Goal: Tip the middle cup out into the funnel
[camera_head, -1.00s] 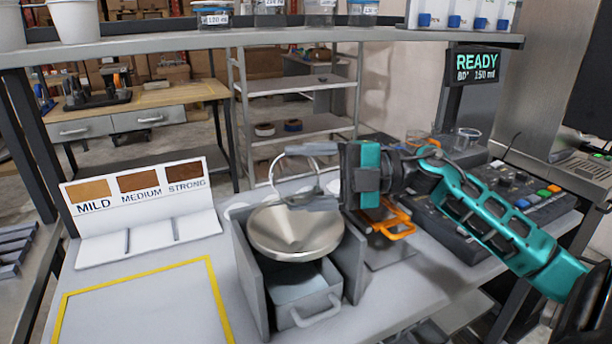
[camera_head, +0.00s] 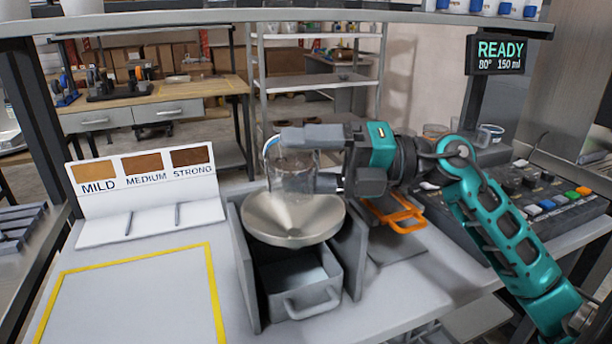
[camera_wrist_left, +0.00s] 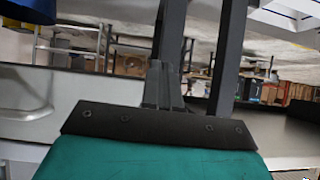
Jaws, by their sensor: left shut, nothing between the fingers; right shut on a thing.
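My right gripper (camera_head: 298,160) is shut on a clear cup (camera_head: 289,180), one finger above and one below in the picture. The cup hangs over the shiny metal funnel (camera_head: 293,220), apart from its bowl or just at its back rim; I cannot tell which. Its tilt is hard to read through the clear wall, and I see no clear contents in it. The visible funnel bowl looks bare. Below the funnel sits a grey drawer (camera_head: 300,288) with a handle. My left gripper (camera_wrist_left: 165,85) shows only in the left wrist view, shut and empty.
A sign stand (camera_head: 145,195) marked MILD, MEDIUM, STRONG stands left of the funnel, behind a yellow-outlined area (camera_head: 212,290). An orange-handled item (camera_head: 400,222) and a button console (camera_head: 530,205) are on the right. A READY display (camera_head: 498,55) hangs above. A shelf (camera_head: 300,14) crosses the top.

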